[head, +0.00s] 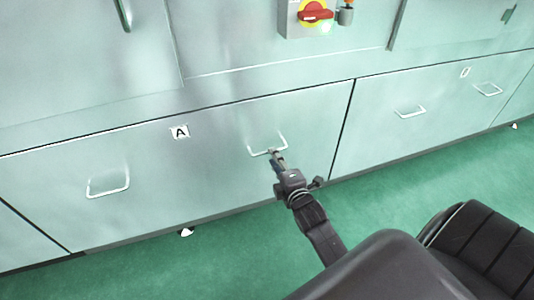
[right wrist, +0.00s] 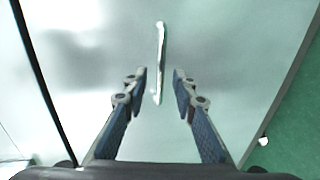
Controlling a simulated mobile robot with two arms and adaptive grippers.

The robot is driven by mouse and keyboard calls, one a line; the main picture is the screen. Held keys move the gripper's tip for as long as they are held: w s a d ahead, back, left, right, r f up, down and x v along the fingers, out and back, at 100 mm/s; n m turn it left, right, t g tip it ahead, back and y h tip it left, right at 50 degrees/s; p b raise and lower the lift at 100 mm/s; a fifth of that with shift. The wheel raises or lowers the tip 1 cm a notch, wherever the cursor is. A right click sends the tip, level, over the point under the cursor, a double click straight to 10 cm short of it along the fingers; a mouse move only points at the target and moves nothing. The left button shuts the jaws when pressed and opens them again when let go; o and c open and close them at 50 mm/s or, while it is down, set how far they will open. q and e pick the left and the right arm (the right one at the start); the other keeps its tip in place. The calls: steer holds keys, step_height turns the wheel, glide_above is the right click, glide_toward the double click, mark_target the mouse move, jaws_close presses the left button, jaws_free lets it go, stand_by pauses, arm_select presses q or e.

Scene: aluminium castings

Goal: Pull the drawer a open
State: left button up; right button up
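Drawer A (head: 215,165) is the wide pale metal front with a black-on-white "A" label (head: 180,132). Its front looks flush with the neighbouring panel, so it appears shut. It has a left bar handle (head: 108,188) and a right bar handle (head: 254,152). My right gripper (head: 273,152) is at the right handle. In the right wrist view, the fingers of my right gripper (right wrist: 160,90) are apart, with the handle (right wrist: 160,50) running between and beyond their tips. Gaps show on both sides of the handle. My left gripper is not in view.
To the right is another drawer front (head: 440,125) with two handles and a label. Above are cabinet panels and a red and yellow switch (head: 315,12). The green floor (head: 375,195) in front looks clear apart from my own body at lower right.

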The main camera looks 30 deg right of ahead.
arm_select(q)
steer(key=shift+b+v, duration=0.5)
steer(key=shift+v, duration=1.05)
arm_select(e)
steer(key=shift+x, duration=2.5)
steer(key=shift+c, duration=0.5)
jaws_close()
steer(key=shift+f, duration=0.1)
